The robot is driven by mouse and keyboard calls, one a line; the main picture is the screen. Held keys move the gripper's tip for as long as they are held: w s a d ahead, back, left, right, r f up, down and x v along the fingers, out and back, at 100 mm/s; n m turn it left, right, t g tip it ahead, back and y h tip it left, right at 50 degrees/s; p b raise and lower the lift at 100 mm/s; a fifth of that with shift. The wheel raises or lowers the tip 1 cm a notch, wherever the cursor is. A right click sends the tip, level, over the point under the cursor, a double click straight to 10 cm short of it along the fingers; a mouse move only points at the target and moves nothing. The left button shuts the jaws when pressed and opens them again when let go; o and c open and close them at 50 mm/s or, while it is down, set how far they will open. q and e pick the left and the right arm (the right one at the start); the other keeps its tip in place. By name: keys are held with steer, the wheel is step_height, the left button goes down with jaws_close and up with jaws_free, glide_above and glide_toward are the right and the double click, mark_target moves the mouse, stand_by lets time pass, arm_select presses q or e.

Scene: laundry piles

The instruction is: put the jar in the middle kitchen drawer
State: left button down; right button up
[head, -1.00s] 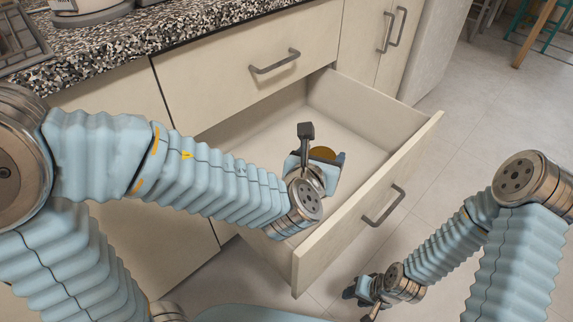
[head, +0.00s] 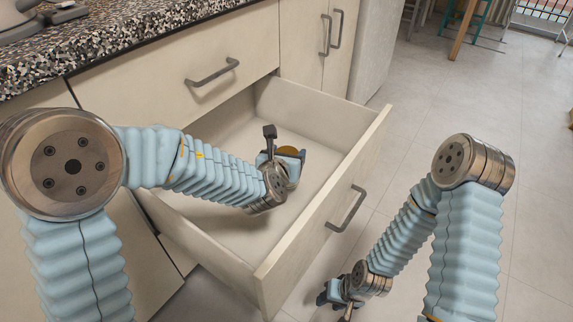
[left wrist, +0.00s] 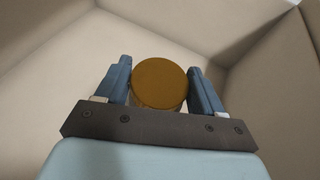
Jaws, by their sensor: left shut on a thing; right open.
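The jar (left wrist: 160,82) shows in the left wrist view as a round brown-gold lid between the two blue fingers of my left gripper (left wrist: 161,88). My left gripper is shut on it. In the head view the jar's lid (head: 289,151) shows just past my left gripper (head: 293,158), inside the open drawer (head: 225,130). The jar's body is mostly hidden, and I cannot tell whether it touches the drawer floor. My right gripper (head: 335,296) is open and empty, low over the floor outside the drawer.
A closed drawer with a grey handle (head: 212,73) sits above the open one. The speckled countertop (head: 120,35) is at the upper left. Cupboard doors (head: 325,40) stand behind the open drawer. Tiled floor (head: 430,110) lies free to the right.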

arm_select(q)
steer(key=shift+w+f+b, duration=0.15)
steer(key=shift+f, duration=0.75)
steer(key=shift+w+f+b, duration=0.15)
steer(key=shift+f, duration=0.7)
steer(key=shift+f, duration=0.15)
steer(key=shift+c, duration=0.7)
jaws_free()
steer(key=v, duration=1.2)
